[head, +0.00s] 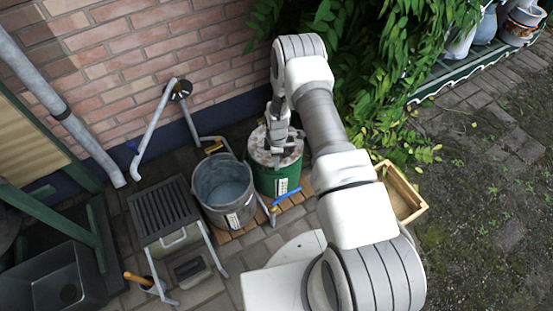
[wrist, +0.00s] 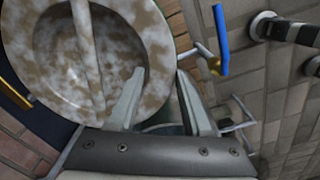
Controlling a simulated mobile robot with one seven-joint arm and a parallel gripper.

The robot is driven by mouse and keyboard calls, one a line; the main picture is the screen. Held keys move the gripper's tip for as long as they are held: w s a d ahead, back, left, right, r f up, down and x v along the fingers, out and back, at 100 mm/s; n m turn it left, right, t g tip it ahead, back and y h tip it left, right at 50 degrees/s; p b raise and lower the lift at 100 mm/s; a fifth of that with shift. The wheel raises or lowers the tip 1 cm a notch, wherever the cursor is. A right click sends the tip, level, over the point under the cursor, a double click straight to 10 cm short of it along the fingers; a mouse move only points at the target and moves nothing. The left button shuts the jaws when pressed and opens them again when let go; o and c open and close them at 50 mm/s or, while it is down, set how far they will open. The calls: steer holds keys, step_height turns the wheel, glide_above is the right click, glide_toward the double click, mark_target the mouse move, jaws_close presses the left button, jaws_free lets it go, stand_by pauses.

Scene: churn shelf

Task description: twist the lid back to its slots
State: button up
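A green churn (head: 277,182) stands beside the wall with a round, mottled white-brown lid (head: 262,152) on top. In the wrist view the lid (wrist: 135,30) fills the upper left, with a pale bar (wrist: 86,45) across its recessed middle. My gripper (head: 281,143) is over the lid, pointing down, and hides part of it. In the wrist view my gripper (wrist: 160,72) has its two fingers apart, at the lid's rim: one overlaps the lid, the other is outside it. I cannot tell whether either touches. The lid's slots cannot be made out.
A grey metal bucket (head: 223,190) stands close left of the churn. A blue-handled tap (head: 287,197) is in front of it, also in the wrist view (wrist: 221,38). A wooden crate (head: 412,192) lies right, below leafy plants (head: 385,80). A brick wall (head: 130,60) is behind.

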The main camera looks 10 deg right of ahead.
jaws_close()
stand_by(1.1)
